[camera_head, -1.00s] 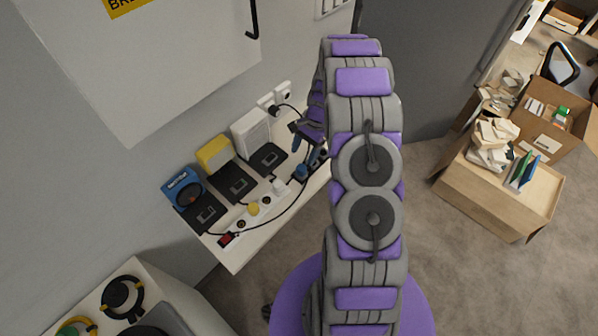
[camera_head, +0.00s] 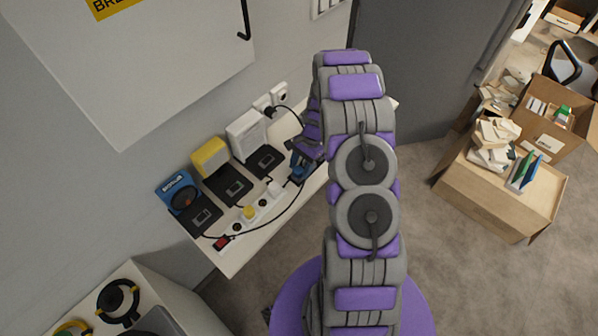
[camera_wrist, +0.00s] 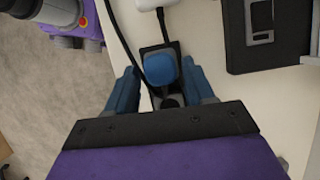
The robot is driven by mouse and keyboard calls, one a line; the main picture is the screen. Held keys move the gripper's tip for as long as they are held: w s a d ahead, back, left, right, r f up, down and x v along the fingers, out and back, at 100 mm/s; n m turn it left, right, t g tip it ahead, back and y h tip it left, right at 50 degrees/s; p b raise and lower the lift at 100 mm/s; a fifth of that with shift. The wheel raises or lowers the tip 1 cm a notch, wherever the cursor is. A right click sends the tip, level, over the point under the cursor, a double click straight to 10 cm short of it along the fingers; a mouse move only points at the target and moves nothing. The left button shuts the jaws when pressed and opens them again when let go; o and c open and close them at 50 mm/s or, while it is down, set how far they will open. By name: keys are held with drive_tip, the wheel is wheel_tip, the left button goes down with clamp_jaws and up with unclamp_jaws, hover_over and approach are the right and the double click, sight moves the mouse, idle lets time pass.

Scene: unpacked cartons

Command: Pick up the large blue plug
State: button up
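The large blue plug (camera_wrist: 160,69) sits on the end of a power strip (camera_wrist: 152,47) on the white shelf, between my fingers in the wrist view. My gripper (camera_wrist: 159,66) has its two blue fingers apart, one on each side of the plug, with narrow gaps visible. In the head view my gripper (camera_head: 302,165) is down at the right end of the power strip (camera_head: 262,203), where the blue of the plug and fingers cannot be told apart.
The strip also holds a white plug (camera_head: 274,187) and a yellow plug (camera_head: 249,212). A black cable loops along it. Black disk-like items (camera_head: 233,186) and blue, yellow and white boxes (camera_head: 246,134) stand along the wall. A wall cabinet (camera_head: 130,70) hangs above.

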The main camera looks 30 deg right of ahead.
sight(298, 174)
drive_tip(key=shift+c, duration=0.8)
drive_tip(key=shift+a, duration=0.35)
drive_tip(key=c, duration=0.4)
clamp_jaws()
drive_tip(key=shift+r, duration=0.1)
drive_tip(key=shift+w+r, duration=0.1)
drive_tip(key=shift+r, duration=0.45)
drive_tip(key=r, duration=0.1)
drive_tip(key=s+r+p, duration=0.1)
drive_tip(key=shift+s+d+r, duration=0.1)
drive_tip(key=shift+d+r, duration=0.15)
drive_tip(key=shift+r, duration=0.1)
drive_tip(key=s+d, duration=0.2)
drive_tip(key=s, duration=0.5)
drive_tip(key=s+d+r+p, duration=0.1)
drive_tip(key=s+d, duration=0.2)
drive_tip(key=s, duration=0.4)
